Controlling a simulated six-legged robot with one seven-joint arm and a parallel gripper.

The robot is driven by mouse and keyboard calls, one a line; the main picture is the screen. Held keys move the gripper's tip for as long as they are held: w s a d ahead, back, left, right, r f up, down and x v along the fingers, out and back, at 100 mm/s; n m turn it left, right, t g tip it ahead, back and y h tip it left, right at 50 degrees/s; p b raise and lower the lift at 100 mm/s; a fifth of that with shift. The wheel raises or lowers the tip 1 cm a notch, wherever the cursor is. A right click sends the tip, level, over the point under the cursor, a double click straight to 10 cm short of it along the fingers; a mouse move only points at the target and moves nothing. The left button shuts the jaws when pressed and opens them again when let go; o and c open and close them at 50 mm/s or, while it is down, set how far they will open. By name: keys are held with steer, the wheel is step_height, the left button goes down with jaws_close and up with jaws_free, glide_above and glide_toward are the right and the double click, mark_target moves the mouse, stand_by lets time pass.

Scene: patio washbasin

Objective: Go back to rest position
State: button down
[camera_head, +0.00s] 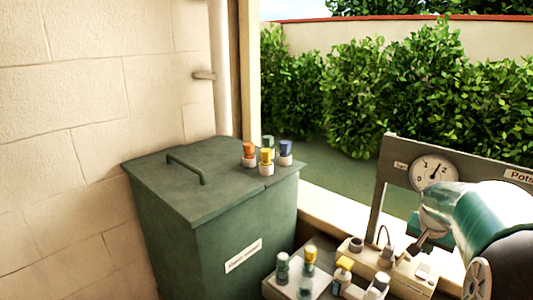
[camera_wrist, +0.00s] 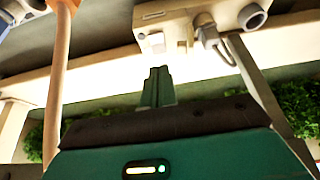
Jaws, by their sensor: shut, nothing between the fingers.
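My gripper (camera_wrist: 159,72) shows in the wrist view as two dark green fingers held together, shut and empty. In the head view my arm comes in from the lower right, and my gripper (camera_head: 416,245) points down and left just above the right part of the ledge with the small devices. A white device (camera_wrist: 162,22) lies beyond the fingertips in the wrist view; I cannot tell whether they touch it.
A green lidded bin (camera_head: 215,220) stands at centre left with several coloured-cap bottles (camera_head: 266,160) on its lid. Small bottles (camera_head: 309,262) stand at the lower middle. A gauge panel (camera_head: 433,172) rises beside my arm. A stone wall (camera_head: 80,140) is at left, hedges (camera_head: 390,90) behind.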

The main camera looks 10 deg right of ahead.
steer(key=s+a+r+n, duration=0.2)
steer(key=a+r+n, duration=0.15)
steer(key=a, duration=0.85)
steer(key=s+a+n+t+y, duration=0.1)
steer(key=s+a+n+y, duration=0.1)
steer(key=s+a, duration=0.5)
steer(key=s+a+r+n+t+y, duration=0.1)
steer(key=s+a+n, duration=0.3)
steer(key=s+a, duration=0.4)
steer(key=a, duration=0.7)
steer(key=shift+y, duration=0.4)
